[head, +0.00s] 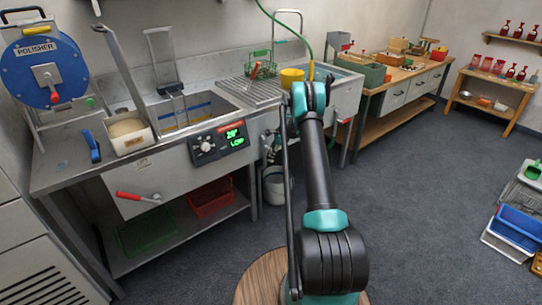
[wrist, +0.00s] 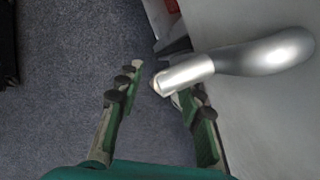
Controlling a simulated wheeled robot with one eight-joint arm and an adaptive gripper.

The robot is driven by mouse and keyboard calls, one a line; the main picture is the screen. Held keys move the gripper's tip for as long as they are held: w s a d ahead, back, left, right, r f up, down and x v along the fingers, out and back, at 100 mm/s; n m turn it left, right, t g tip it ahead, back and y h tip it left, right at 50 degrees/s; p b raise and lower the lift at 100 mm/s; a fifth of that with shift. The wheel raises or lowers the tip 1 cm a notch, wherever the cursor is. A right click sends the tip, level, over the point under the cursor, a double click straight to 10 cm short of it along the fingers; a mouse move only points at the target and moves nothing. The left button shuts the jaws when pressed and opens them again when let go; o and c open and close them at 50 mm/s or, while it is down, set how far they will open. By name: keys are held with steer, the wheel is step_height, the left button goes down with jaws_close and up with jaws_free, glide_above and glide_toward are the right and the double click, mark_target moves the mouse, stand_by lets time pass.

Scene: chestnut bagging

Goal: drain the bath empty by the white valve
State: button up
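The bath is a steel basin (head: 232,100) sunk in the left counter, with blue and yellow strips along its inner wall. A control panel (head: 219,143) on its front has a dial and green digits, with "LOW" lit. In the wrist view my gripper (wrist: 158,88) is open, its green fingers spread apart. A curved silver pipe or handle (wrist: 250,56) comes in from the right, and its pale end sits near the gap between the fingertips. I cannot tell whether it touches them. In the head view my arm hides the gripper. I cannot clearly make out the white valve.
A whitish bucket (head: 273,186) stands below the counter beside my arm. A red-handled lever (head: 138,197) juts from the counter's left front. A red crate (head: 211,198) sits on the lower shelf. Stacked trays (head: 517,225) stand at the right. The carpet (head: 425,185) between is clear.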

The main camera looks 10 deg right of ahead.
steer(key=shift+f, duration=0.1)
steer(key=shift+c, duration=0.6)
jaws_close()
steer(key=h, duration=0.1)
steer(key=t+h, duration=0.2)
steer(key=h, duration=0.1)
steer(key=shift+w+d+r+n, duration=0.25)
steer(key=shift+d+n, duration=0.05)
steer(key=shift+d, duration=0.05)
steer(key=shift+w+d+r+n+t+h, duration=0.1)
steer(key=shift+d+r+n+t+h, duration=0.3)
steer(key=shift+t+h, duration=0.9)
steer(key=shift+w+d+r+n+t+h, duration=0.15)
steer(key=shift+r+t+h, duration=0.35)
steer(key=shift+h, duration=1.45)
steer(key=shift+w+d+r+n+t+h, duration=0.15)
steer(key=shift+r+n+t+h, duration=0.25)
steer(key=shift+t+h, duration=0.95)
steer(key=shift+s+g+h, duration=0.1)
steer(key=shift+g+h, duration=0.15)
steer(key=shift+h, duration=0.05)
